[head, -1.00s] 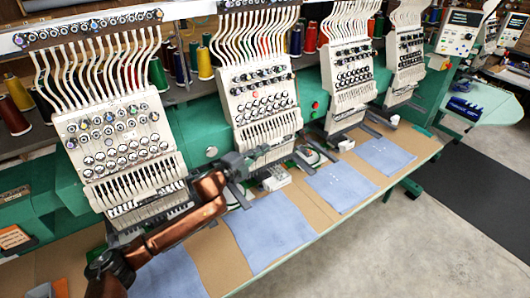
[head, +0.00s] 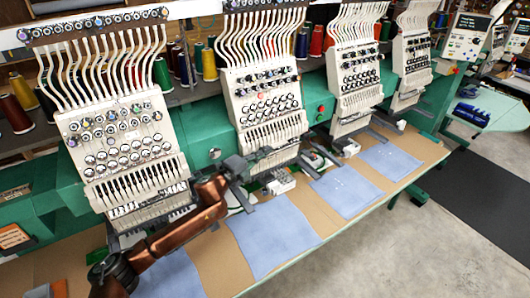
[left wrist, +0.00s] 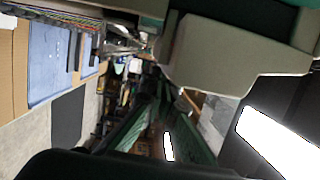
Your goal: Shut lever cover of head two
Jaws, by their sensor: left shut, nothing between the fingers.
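Head two (head: 266,103), the second cream machine head from the left, stands upright with a row of knobs and tension dials. Its slotted lower panel (head: 277,128) faces me; I cannot make out which part is the lever cover or how it stands. My left gripper (head: 264,154) is shut and empty, close to the lower edge of this head. I cannot tell whether it touches the head. The left wrist view shows a cream panel corner (left wrist: 222,58) close by at the upper right. My right gripper is in neither view.
Head one (head: 118,140) stands at the left, behind my left arm. Two more heads (head: 355,85) stand to the right. Blue cloth pieces (head: 270,235) lie on the tan table (head: 318,212) below. A white box (head: 280,183) sits beneath head two. Thread cones (head: 208,64) stand behind.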

